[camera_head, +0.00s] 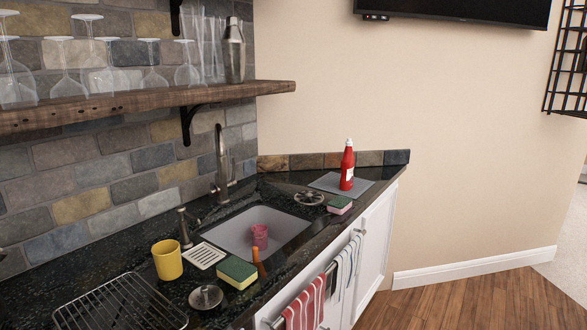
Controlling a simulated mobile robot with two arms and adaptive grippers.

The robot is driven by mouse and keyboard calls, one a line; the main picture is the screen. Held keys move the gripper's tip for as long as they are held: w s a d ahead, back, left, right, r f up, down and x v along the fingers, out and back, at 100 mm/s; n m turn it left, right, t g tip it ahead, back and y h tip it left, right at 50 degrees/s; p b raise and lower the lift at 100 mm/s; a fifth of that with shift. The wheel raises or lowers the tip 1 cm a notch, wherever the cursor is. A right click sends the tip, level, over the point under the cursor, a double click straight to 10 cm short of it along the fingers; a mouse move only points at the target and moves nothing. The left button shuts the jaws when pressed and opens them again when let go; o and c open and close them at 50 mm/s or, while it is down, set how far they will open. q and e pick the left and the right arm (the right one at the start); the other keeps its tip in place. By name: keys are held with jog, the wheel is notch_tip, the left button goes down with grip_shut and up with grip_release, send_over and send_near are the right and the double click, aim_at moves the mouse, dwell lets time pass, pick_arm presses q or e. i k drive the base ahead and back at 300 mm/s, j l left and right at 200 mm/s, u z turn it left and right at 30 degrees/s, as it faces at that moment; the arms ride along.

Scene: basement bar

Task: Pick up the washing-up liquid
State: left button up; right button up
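Neither of my grippers shows in the head view.
The counter holds a sink (235,232) with a pink cup (260,236) in it, a tap (222,165), a yellow mug (167,261), a green-yellow sponge (237,272), a pinkish sponge (339,206) and a wire rack (120,305). A glass-laden shelf (150,101) overhangs. Floor (480,302) at right is clear.

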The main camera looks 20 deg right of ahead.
aim_at(347, 163)
jog(key=i+l+u, duration=0.1)
jog(key=l+u, duration=0.3)
jog(key=l, duration=0.35)
jog(key=l+u, duration=0.45)
jog(key=l, duration=0.3)
jog(key=i+l+u, duration=0.15)
jog(key=l, duration=1.4)
jog(key=l+u, duration=0.1)
jog(key=l, duration=1.4)
